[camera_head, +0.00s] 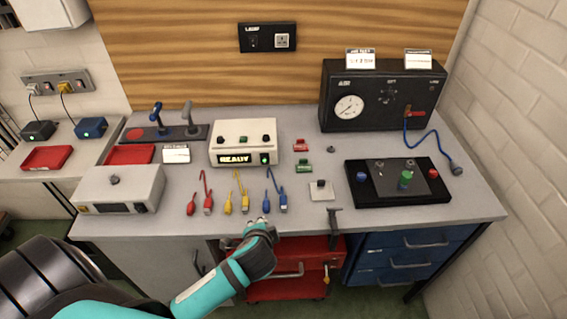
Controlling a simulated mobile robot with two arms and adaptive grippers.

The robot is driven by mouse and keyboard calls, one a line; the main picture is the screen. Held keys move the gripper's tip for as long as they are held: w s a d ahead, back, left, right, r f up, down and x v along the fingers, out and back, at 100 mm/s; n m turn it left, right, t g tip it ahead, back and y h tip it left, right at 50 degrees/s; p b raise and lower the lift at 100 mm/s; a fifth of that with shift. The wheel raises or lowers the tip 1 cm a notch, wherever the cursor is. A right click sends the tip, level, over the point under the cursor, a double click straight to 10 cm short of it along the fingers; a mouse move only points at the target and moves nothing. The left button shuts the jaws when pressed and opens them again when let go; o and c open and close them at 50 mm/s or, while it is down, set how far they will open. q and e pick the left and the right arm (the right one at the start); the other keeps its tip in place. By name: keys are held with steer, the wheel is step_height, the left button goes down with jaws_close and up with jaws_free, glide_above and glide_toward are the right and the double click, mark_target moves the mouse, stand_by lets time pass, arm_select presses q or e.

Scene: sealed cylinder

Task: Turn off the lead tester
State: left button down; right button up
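The lead tester appears to be the cream box (230,143) in the middle of the bench. Its front display (237,160) is lit and reads READY, with a green light (265,158) beside it. My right gripper is not in view.
Red leads (207,192) and yellow leads (242,192) lie before the tester. A grey box (118,188) stands left, a black gauge unit (383,97) back right, and a black control panel (397,182) right. A switch and socket plate (267,37) is on the back wall.

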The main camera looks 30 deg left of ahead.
mark_target(268, 176)
arm_select(q)
steer(key=w+r+m+t, duration=0.1)
steer(key=w, duration=0.1)
steer(key=w+a+r+m+t+y, duration=0.1)
steer(key=w, duration=0.2)
steer(key=w+a+r+m+t, duration=0.1)
steer(key=w+r, duration=0.1)
steer(key=shift+w+a+y, duration=0.25)
steer(key=shift+y, duration=0.05)
steer(key=shift+w+r+m, duration=0.2)
steer(key=shift+w+m, duration=0.2)
steer(key=shift+w, duration=0.05)
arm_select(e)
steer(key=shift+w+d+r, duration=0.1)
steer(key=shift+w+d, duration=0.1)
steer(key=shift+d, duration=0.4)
arm_select(q)
steer(key=p+x, duration=0.1)
steer(key=x, duration=0.3)
steer(key=r+p+x, duration=0.1)
steer(key=x, duration=0.4)
steer(key=p+x, duration=0.1)
steer(key=x, duration=0.3)
steer(key=shift+w+a, duration=0.35)
steer(key=shift+w, duration=0.2)
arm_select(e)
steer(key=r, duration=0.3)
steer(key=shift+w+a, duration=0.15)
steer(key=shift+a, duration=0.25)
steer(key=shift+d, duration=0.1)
